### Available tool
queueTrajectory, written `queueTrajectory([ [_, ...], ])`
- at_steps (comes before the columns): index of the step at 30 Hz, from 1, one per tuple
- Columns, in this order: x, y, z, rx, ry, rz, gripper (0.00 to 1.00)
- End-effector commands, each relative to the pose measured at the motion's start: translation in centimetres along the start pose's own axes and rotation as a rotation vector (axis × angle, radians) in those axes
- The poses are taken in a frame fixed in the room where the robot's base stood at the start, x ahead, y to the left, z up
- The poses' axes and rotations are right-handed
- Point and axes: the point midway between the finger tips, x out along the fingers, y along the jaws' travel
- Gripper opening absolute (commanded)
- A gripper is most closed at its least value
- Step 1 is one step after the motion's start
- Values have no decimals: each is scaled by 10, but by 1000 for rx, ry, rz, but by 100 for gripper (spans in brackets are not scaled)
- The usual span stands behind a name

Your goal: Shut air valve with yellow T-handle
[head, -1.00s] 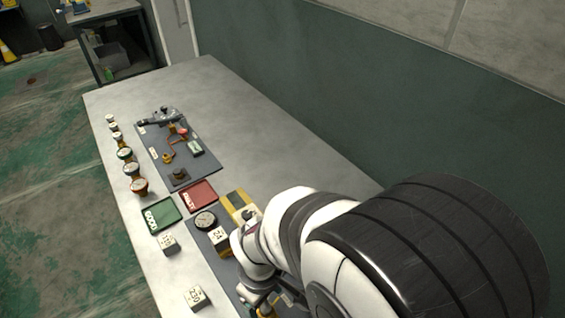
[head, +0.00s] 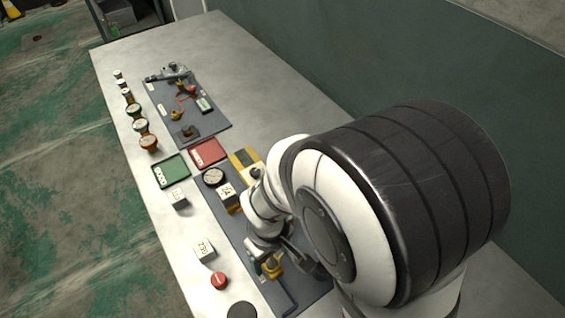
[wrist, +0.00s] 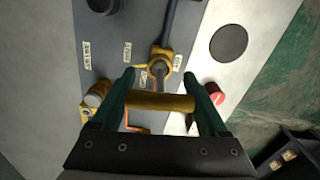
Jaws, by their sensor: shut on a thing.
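The yellow T-handle (wrist: 160,102) lies crosswise between the two green fingers of my gripper (wrist: 163,88) in the wrist view. The fingers are shut on its bar, one near each end. A yellow ring-shaped fitting (wrist: 160,66) with a dark hose shows just beyond the bar, close to small white labels (wrist: 177,62) too small to read surely. In the head view my gripper (head: 270,266) is low over the near end of the grey panel (head: 238,228), mostly hidden by my arm. A bit of yellow shows there. The valve's body under the handle is hidden.
A red button (wrist: 215,94) and a black disc (wrist: 228,42) are on the pale table right of the panel in the wrist view.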

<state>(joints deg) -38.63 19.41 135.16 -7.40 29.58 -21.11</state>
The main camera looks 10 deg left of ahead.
Motion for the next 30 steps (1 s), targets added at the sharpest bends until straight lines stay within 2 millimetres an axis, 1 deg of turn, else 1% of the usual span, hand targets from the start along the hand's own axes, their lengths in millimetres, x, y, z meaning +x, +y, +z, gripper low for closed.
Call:
queueTrajectory([
  [1,0,0,0,71,0,0,23],
  [3,0,0,0,136,1,0,23],
  [10,0,0,0,159,1,0,23],
  [14,0,-1,0,366,1,0,23],
  [16,0,-1,0,420,1,-1,23],
  [22,0,-1,0,427,1,-1,23],
  [24,0,-1,0,453,2,-1,23],
  [27,0,0,0,349,1,0,23],
  [30,0,0,0,334,1,0,23],
])
